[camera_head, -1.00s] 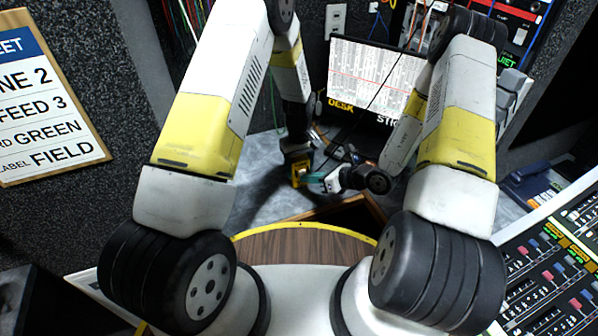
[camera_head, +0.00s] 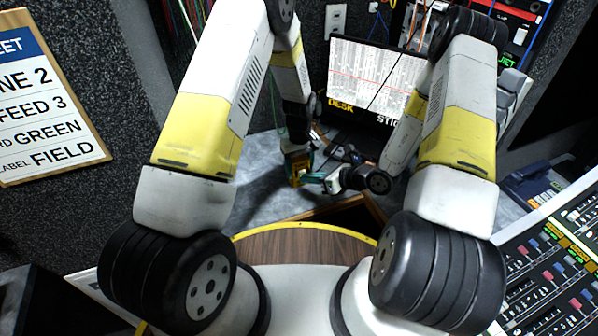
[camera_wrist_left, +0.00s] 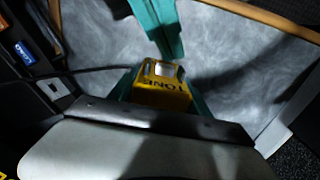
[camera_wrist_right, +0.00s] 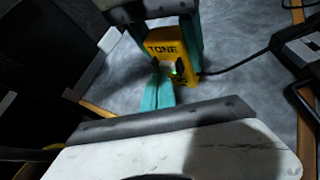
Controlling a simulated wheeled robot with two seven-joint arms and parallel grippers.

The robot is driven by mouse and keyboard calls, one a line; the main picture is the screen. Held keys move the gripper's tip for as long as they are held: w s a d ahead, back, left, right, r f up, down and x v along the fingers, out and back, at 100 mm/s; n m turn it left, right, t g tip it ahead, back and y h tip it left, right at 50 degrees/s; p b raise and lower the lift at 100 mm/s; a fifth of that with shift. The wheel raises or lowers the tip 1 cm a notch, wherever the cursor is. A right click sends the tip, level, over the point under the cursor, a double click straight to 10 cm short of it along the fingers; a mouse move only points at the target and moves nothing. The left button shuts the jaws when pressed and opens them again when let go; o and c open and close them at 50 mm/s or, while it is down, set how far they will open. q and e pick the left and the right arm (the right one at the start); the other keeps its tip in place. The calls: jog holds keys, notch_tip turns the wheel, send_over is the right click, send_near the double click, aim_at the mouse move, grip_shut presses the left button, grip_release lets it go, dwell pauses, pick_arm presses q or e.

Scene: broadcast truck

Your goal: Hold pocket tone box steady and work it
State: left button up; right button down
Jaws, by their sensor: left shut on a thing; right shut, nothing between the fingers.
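The pocket tone box is a small yellow block marked TONE (camera_wrist_right: 168,48). In the left wrist view the tone box (camera_wrist_left: 163,90) sits between the teal fingers of my left gripper (camera_wrist_left: 165,88), which is shut on it. In the right wrist view a small green light glows on its face beside dark knobs or switches. My right gripper (camera_wrist_right: 157,92) is shut and empty. Its teal fingertips are at the face of the box; I cannot tell if they touch it. In the head view the box (camera_head: 298,168) is small and partly covered by the grippers.
A grey worktop (camera_head: 255,185) lies below, with a wooden-edged opening (camera_head: 345,212) nearer me. A lit sheet screen (camera_head: 375,75) stands behind. A mixing console (camera_head: 550,270) is at the right. A dark cable (camera_wrist_right: 235,60) runs beside the box.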

jog(key=shift+s+d, duration=0.4)
jog(key=shift+s, duration=0.55)
jog(key=shift+s+d, duration=0.35)
jog(key=shift+s, duration=0.55)
jog(key=shift+s+d, duration=0.4)
jog(key=shift+s, duration=0.55)
pick_arm(q)
jog(key=o, duration=1.6)
notch_tip(320, 180, up, 12)
pick_arm(e)
jog(key=shift+s, duration=0.1)
